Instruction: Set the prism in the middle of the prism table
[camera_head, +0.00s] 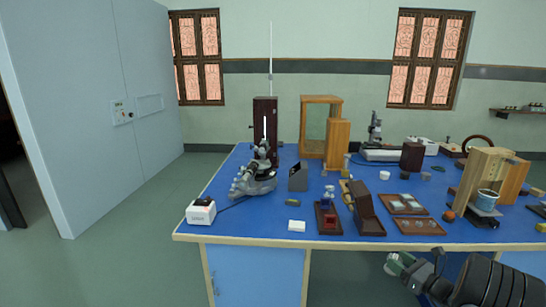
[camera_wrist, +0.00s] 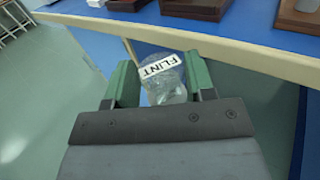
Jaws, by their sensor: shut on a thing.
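In the wrist view, my gripper (camera_wrist: 162,85) is shut on a clear glass prism (camera_wrist: 168,90) with a white label reading FLINT. The prism sits between the two green fingers, off the bench, with floor and the bench's front edge behind it. In the head view, my gripper (camera_head: 398,263) is at the lower right, in front of the bench. The prism is too small there to make out clearly. A grey and black spectrometer-like instrument (camera_head: 255,183) stands on the left part of the blue bench (camera_head: 262,220). I cannot make out its prism table at this size.
Dark wooden boxes and trays (camera_head: 408,204) crowd the middle and right. Wooden cases (camera_head: 320,125) stand behind. Floor in front is open.

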